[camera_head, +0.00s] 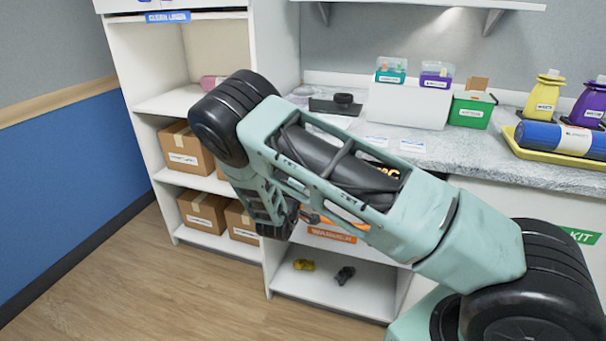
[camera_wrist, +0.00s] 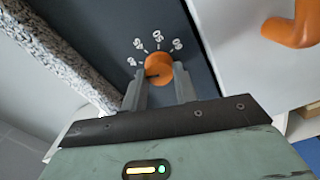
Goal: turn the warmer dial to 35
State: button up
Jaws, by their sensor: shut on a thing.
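The orange warmer dial (camera_wrist: 158,66) sits on a dark panel in the wrist view. White numbers are printed in an arc around its far side, tilted and too small to read surely. A dark mark on the dial points to the left, near the lowest left number. My gripper (camera_wrist: 160,84) is shut on the dial, with one finger at its left and one at its right. In the head view, an orange warmer label (camera_head: 332,234) shows below the counter. My arm hides the dial and the fingertips there.
An orange handle (camera_wrist: 290,30) stands out on a white surface right of the panel. A speckled counter edge (camera_wrist: 62,55) runs close on the left. In the head view, the counter (camera_head: 465,160) holds tubs and bottles, and a shelf with boxes (camera_head: 185,150) stands left.

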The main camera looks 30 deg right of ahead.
jog(key=shift+a+n+p, duration=0.1)
jog(key=shift+n+p, duration=0.45)
jog(key=shift+n, duration=1.35)
jog(key=shift+f, duration=0.1)
jog(key=o, duration=1)
jog(key=b+v, duration=0.1)
jog(key=v, duration=1.6)
jog(key=shift+s+a, duration=0.15)
